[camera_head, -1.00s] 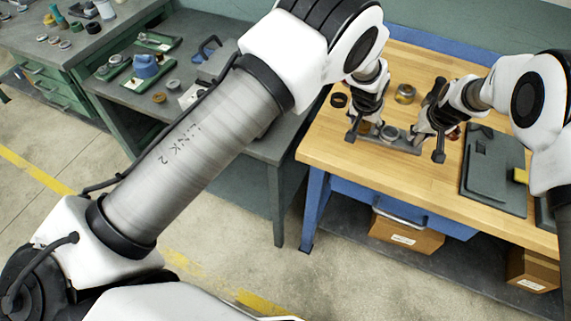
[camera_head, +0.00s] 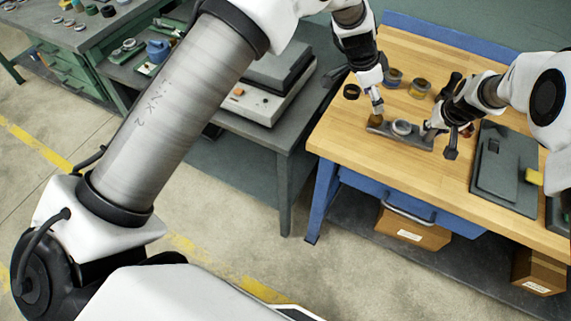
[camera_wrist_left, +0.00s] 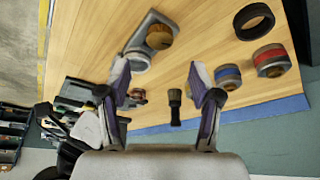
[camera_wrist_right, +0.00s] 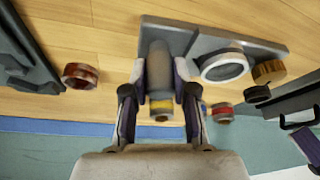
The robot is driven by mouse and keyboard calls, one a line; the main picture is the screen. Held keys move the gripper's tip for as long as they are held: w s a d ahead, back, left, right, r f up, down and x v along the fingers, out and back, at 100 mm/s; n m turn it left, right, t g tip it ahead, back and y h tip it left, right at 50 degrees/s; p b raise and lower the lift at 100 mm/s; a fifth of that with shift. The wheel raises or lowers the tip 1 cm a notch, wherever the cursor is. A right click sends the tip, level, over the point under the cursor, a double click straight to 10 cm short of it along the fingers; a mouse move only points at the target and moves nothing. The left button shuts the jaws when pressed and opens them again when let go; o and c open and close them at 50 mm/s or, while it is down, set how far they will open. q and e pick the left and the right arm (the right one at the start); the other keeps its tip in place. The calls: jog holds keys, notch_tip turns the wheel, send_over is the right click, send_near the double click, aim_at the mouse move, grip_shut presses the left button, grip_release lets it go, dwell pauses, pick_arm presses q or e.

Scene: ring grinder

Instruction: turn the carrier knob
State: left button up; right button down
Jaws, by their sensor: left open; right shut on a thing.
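The grey carrier plate (camera_head: 415,139) lies on the wooden bench. A brass knob (camera_head: 376,119) is at its left end, beside a pale metal ring (camera_head: 402,127). Both also show in the left wrist view, the knob (camera_wrist_left: 159,37) and the ring (camera_wrist_left: 136,63). My left gripper (camera_head: 375,101) is open and empty, close above the knob; contact cannot be told. In the left wrist view the knob lies ahead of the spread fingertips (camera_wrist_left: 160,75).
A black upright object (camera_head: 452,84) stands near the right gripper. A reddish ring (camera_wrist_right: 80,75) lies beyond it. A dark panel (camera_head: 503,160) lies to the right. The front bench area is clear.

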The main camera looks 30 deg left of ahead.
pick_arm(q)
jog(key=v, duration=0.4)
jog(key=s+a+f+n+g+y, duration=0.1)
jog(key=s+a+f, duration=0.4)
jog(key=s+f, duration=0.6)
jog(key=s+a+f+n+g+y, duration=0.2)
jog(key=s+a+f, duration=0.4)
jog(key=s+f, duration=0.5)
jog(key=shift+s+a+f+g, duration=0.15)
jog(key=shift+s+g, duration=0.65)
jog(key=shift+s, duration=0.2)
